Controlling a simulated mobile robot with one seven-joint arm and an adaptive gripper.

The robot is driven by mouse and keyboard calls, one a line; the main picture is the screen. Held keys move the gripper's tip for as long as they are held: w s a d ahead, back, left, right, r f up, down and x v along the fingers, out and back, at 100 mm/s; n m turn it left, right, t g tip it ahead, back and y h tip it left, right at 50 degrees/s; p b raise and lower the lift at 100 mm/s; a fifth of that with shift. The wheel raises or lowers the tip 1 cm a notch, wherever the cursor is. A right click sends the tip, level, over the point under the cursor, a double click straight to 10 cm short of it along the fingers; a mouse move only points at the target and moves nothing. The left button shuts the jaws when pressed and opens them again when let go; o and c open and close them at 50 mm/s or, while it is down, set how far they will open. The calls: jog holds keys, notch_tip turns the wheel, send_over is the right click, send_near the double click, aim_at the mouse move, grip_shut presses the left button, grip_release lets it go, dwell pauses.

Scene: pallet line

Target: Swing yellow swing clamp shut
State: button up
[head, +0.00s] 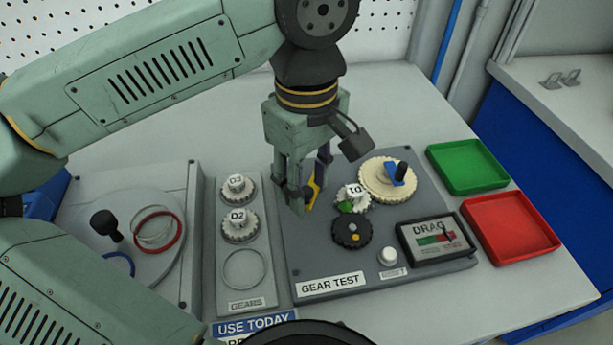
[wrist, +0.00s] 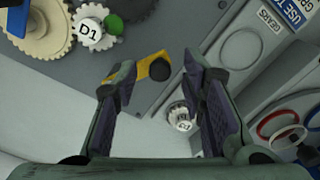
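The yellow swing clamp (head: 312,193) shows partly behind my gripper on the grey gear test plate (head: 305,263). In the wrist view it is a yellow bar (wrist: 145,67) with a black knob (wrist: 160,70) at one end. My gripper (head: 306,196) is open above the plate's left part. In the wrist view my gripper (wrist: 160,70) has its fingers spread, with the knob in the gap between them. The left finger overlaps part of the bar; I cannot tell whether they touch. The gear D1 (head: 353,193) sits to the clamp's right, apart from it.
A large cream gear (head: 388,180) with a blue piece and black knob, a black gear (head: 352,232), a reset button (head: 388,256) and the DRAG gauge (head: 436,240) share the plate. The gears tray (head: 247,302) is left. Green (head: 468,165) and red (head: 512,228) trays stand right.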

jog(key=shift+f, duration=0.1)
grip_shut()
dwell(0.4)
dwell(0.4)
